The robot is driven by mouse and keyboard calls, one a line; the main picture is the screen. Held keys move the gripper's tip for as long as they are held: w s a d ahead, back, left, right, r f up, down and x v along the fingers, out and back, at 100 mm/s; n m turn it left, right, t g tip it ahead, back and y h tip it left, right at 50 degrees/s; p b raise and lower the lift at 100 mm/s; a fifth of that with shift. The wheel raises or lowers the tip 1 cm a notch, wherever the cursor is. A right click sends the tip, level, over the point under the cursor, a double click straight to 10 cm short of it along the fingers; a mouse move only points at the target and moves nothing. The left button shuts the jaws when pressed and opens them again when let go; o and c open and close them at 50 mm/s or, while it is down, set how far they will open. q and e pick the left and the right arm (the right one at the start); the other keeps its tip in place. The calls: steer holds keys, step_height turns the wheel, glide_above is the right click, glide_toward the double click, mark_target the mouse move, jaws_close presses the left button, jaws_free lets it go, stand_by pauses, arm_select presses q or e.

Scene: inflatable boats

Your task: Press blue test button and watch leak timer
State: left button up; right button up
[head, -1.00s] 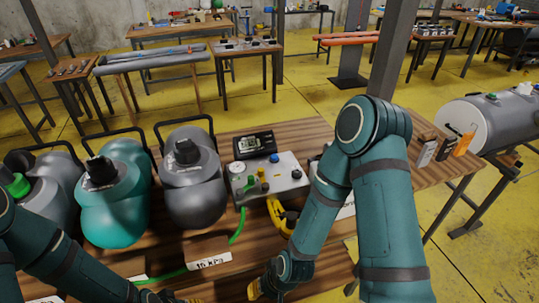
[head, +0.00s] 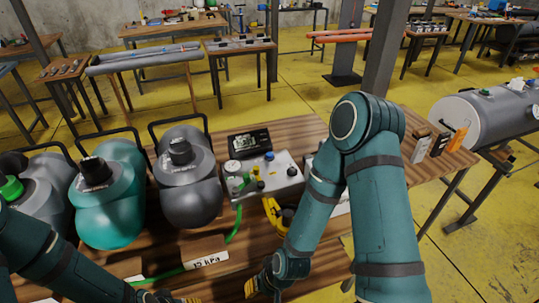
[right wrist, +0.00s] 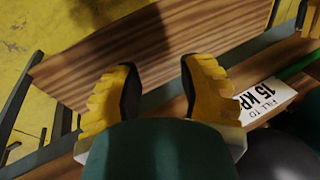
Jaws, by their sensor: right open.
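The blue test button (head: 269,156) sits on top of a light grey test box (head: 284,181) on the wooden bench. A black timer with a small display (head: 249,143) stands right behind the box; its digits are too small to read. My right gripper (head: 254,288) is low at the bench's front edge, in front of the box and apart from the button. In the right wrist view its yellow fingers (right wrist: 158,85) are spread with nothing between them. My left gripper (head: 166,298) is at the bottom edge, mostly cut off, so its opening cannot be judged.
A green hose (head: 235,228) runs from the box past a 15 kPa label (head: 207,259). Small boxes (head: 437,147) stand right.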

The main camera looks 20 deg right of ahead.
jaws_close()
stand_by(1.1)
